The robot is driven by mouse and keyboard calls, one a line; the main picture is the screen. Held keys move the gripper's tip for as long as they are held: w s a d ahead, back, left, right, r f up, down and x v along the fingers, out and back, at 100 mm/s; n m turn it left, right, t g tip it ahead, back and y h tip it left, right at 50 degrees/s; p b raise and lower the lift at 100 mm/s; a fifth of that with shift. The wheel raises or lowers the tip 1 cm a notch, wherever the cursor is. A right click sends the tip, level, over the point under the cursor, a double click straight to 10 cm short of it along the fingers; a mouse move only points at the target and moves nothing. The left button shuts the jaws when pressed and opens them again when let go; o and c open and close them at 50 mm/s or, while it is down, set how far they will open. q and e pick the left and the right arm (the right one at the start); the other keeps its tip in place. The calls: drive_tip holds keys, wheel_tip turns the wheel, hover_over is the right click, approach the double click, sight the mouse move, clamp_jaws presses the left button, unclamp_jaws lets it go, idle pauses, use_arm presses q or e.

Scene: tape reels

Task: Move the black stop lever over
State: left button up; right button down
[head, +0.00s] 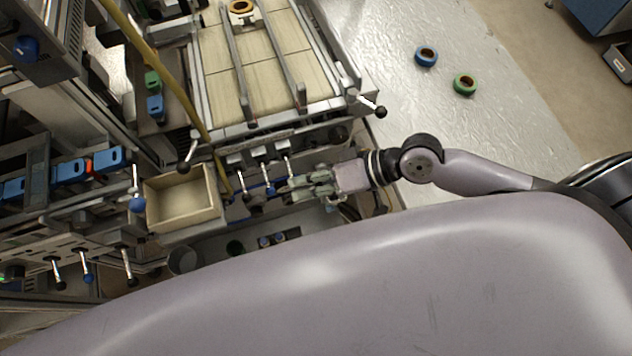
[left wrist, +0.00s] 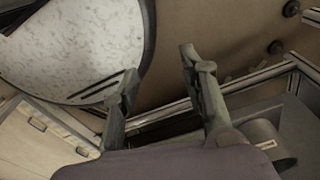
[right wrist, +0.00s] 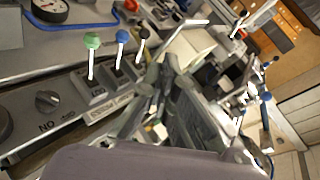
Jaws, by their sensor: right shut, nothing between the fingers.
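A row of levers stands on a control panel in the right wrist view: a green-knobbed one (right wrist: 91,40), a blue-knobbed one (right wrist: 122,36) and the black stop lever (right wrist: 143,32) at the right end. My right gripper (right wrist: 162,70) is shut and empty, with its fingers just right of the black lever in that view; I cannot tell whether they touch it. In the head view my right gripper (head: 287,189) is over the lever row, near a blue knob (head: 271,190). My left gripper (left wrist: 158,75) shows only in its wrist view, fingers apart and empty.
An open wooden box (head: 183,224) stands left of the lever row. A conveyor (head: 270,62) with rails lies behind it. More levers (head: 85,265) are at the lower left. Blue (head: 426,55) and green (head: 465,84) tape reels lie apart on the pale surface.

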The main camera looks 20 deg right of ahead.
use_arm(q)
drive_tip(key=shift+s+d+f, duration=0.1)
drive_tip(key=shift+d+f, duration=0.1)
drive_tip(key=shift+d, duration=0.25)
drive_tip(key=shift+s+d+f, duration=0.1)
drive_tip(key=shift+d+f, duration=0.05)
drive_tip(key=shift+d, duration=0.25)
use_arm(e)
drive_tip(key=v, duration=0.2)
drive_tip(key=shift+s+d, duration=0.25)
drive_tip(key=shift+d, duration=0.1)
use_arm(q)
drive_tip(key=shift+a, duration=0.3)
use_arm(e)
drive_tip(key=shift+a, duration=0.1)
